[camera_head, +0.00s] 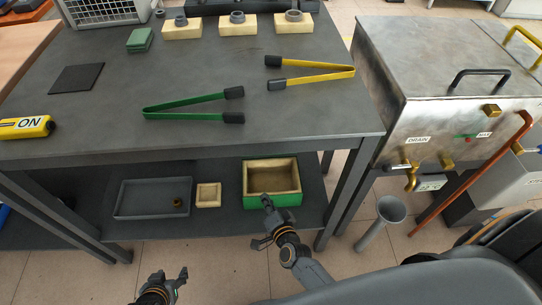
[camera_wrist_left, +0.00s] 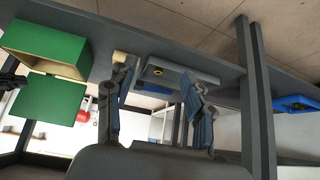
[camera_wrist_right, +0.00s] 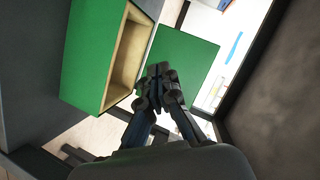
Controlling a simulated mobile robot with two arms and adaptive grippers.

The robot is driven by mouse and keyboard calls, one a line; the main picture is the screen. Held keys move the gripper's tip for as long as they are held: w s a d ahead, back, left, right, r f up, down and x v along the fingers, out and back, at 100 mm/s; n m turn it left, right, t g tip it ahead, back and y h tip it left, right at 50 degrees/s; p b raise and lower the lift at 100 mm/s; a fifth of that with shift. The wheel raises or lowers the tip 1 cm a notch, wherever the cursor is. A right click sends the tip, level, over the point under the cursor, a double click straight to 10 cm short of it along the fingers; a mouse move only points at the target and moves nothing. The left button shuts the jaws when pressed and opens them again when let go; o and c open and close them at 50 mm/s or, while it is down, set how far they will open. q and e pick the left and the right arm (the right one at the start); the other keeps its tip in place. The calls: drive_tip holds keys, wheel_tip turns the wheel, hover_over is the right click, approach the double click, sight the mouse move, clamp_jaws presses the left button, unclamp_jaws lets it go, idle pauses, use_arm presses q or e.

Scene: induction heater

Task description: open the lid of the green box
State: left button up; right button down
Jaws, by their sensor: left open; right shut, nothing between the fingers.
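The green box (camera_head: 285,200) stands on the lower shelf with its top uncovered and its beige inside showing. Its green lid (camera_wrist_right: 185,60) is swung up beside the opening in the right wrist view. The left wrist view, upside down, shows the box (camera_wrist_left: 45,42) and the raised lid (camera_wrist_left: 48,98). My right gripper (camera_head: 266,200) is shut and empty at the front edge of the box; in its wrist view the fingertips (camera_wrist_right: 158,75) appear in front of the lid. My left gripper (camera_head: 172,274) is open and empty, low in front of the shelf.
A grey tray (camera_head: 128,204) with a small brass ring and a small cream block (camera_head: 208,194) sit left of the box. The tabletop (camera_head: 290,115) overhangs the shelf. Table legs (camera_head: 345,192) and a grey funnel (camera_head: 388,212) stand to the right.

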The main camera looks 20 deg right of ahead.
use_arm(q)
drive_tip(key=w+d+r+t+h+b, duration=0.1)
drive_tip(key=w+d+r+t+b, duration=0.1)
drive_tip(key=r+t+b, duration=0.3)
drive_tip(key=w+d+r+t+h+b, duration=0.1)
drive_tip(key=w+r+t+b, duration=0.4)
drive_tip(key=r+b, duration=0.4)
drive_tip(key=shift+w+d+r+t+h, duration=0.25)
drive_tip(key=shift+d+r+t+h, duration=0.2)
drive_tip(key=shift+r, duration=1.9)
use_arm(e)
drive_tip(key=w+d+r+m+t+h, duration=0.1)
drive_tip(key=w+d+m, duration=0.3)
drive_tip(key=w, duration=0.5)
drive_tip(key=w+d+r+m+t+h, duration=0.2)
drive_tip(key=w+d+r+m+h, duration=0.2)
drive_tip(key=w, duration=0.6)
drive_tip(key=shift+w+d+r+m, duration=0.15)
drive_tip(key=shift+w+d+m, duration=0.15)
drive_tip(key=shift+m, duration=0.7)
use_arm(q)
drive_tip(key=shift+a, duration=0.1)
